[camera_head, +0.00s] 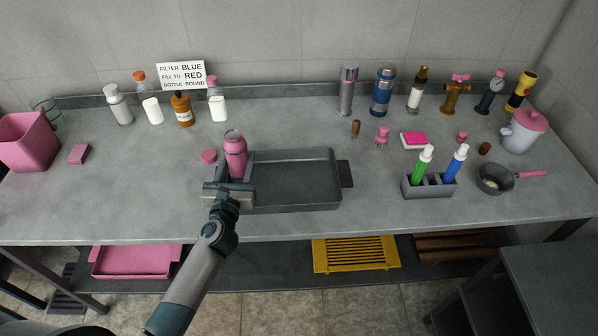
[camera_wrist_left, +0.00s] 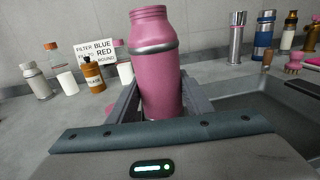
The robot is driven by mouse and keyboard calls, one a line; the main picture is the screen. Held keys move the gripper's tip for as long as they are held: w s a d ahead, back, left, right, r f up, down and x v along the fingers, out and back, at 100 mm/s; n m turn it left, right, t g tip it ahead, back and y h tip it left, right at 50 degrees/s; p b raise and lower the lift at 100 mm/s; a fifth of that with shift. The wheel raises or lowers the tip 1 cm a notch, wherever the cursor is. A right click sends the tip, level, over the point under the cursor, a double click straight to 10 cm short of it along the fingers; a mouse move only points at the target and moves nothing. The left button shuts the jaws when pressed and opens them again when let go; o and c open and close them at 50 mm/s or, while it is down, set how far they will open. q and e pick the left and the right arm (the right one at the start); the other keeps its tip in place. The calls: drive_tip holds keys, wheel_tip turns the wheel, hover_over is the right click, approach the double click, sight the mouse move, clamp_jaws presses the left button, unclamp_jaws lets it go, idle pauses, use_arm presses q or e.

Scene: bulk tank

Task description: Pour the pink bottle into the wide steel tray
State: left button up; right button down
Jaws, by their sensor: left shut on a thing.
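The pink bottle (camera_head: 236,150) stands upright, with a grey band below its neck and its mouth open at the top. It also fills the middle of the left wrist view (camera_wrist_left: 158,75). My left gripper (camera_head: 232,178) is shut around its lower body. The wide steel tray (camera_head: 318,195) is on the counter just right of the bottle, empty, with side handles. Its left end is partly hidden by the bottle and gripper. In the left wrist view its rim (camera_wrist_left: 285,88) shows at the right. I cannot tell whether the bottle touches the counter. My right gripper is not in view.
A pink cap (camera_head: 208,156) lies left of the bottle. White and orange bottles and a sign (camera_head: 181,76) stand at the back left. A grey caddy (camera_head: 428,187) with green and blue bottles and a small pan (camera_head: 492,180) are to the right. The front-left counter is clear.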

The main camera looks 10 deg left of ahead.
use_arm(q)
drive_tip(key=shift+w+d, duration=0.25)
drive_tip(key=shift+d, duration=0.05)
drive_tip(key=shift+r+m, duration=0.2)
drive_tip(key=shift+m, duration=0.1)
drive_tip(key=shift+r+m+p, duration=0.15)
drive_tip(key=shift+m+p, duration=0.25)
drive_tip(key=shift+r+m+p, duration=0.1)
drive_tip(key=shift+m+p, duration=0.3)
drive_tip(key=shift+m, duration=0.6)
drive_tip(key=shift+d+r+m+p, duration=0.1)
drive_tip(key=shift+d+m+p, duration=0.1)
drive_tip(key=shift+m, duration=0.35)
drive_tip(key=shift+d+m+p, duration=0.1)
drive_tip(key=shift+m+p, duration=0.1)
drive_tip(key=shift+m, duration=0.35)
drive_tip(key=shift+d+m, duration=0.2)
drive_tip(key=shift+m, duration=0.7)
drive_tip(key=shift+a+r+m+p, duration=0.2)
drive_tip(key=shift+r+m+p, duration=0.5)
drive_tip(key=shift+p, duration=0.3)
drive_tip(key=shift+a+f+m, duration=0.15)
drive_tip(key=shift+f+m, duration=0.05)
drive_tip(key=shift+m, duration=0.2)
